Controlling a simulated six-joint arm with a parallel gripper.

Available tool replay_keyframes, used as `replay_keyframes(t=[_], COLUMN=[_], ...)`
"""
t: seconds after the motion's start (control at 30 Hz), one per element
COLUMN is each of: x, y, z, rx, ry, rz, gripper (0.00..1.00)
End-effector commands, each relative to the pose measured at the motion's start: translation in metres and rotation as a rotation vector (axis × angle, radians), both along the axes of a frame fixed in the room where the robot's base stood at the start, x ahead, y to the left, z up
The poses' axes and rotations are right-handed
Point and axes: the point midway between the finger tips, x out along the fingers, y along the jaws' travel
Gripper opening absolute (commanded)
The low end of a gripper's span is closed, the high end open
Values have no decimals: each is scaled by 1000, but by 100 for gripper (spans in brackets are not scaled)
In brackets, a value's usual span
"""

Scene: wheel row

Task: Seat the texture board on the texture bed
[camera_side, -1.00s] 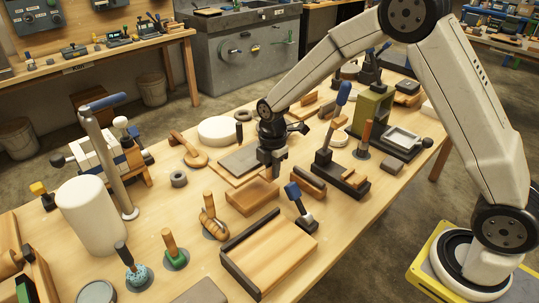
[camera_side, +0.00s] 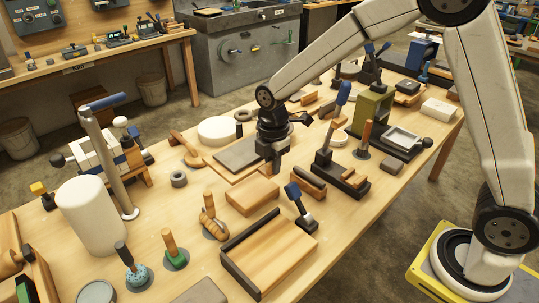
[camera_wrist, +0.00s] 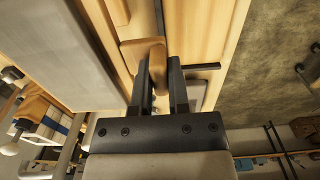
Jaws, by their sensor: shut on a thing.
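My gripper (camera_side: 272,165) is low over the middle of the bench. In the wrist view its dark fingers (camera_wrist: 163,85) are shut on a tan wooden piece with rounded edges (camera_wrist: 143,57); the fingers hide part of it. I cannot tell for certain whether this piece belongs to the texture board. A grey slab (camera_side: 237,154) lies on a pale wooden base just left of the gripper; it also shows in the wrist view (camera_wrist: 55,50). A plain wooden slab (camera_side: 252,196) lies just in front of the gripper. A wooden bed with a dark L-shaped edge (camera_side: 272,256) is nearer the camera; which is the texture bed is unclear.
A taller blue-handled tool on a dark base (camera_side: 340,180) is to the right. A white cylinder (camera_side: 92,212) and upright brushes stand at left. The bench's right front edge is clear.

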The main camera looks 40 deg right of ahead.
Motion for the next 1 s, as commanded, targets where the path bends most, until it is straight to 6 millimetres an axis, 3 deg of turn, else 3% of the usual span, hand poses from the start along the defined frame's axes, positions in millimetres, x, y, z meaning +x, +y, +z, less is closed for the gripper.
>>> replay_keyframes(t=[0.3,0.5,1.0], x=[-69,-110,-166], y=[45,62,73], z=[3,2,-2], rx=[1,1,2], ry=[-5,-6,-7], rz=[7,4,2], gripper=[0,0,0])
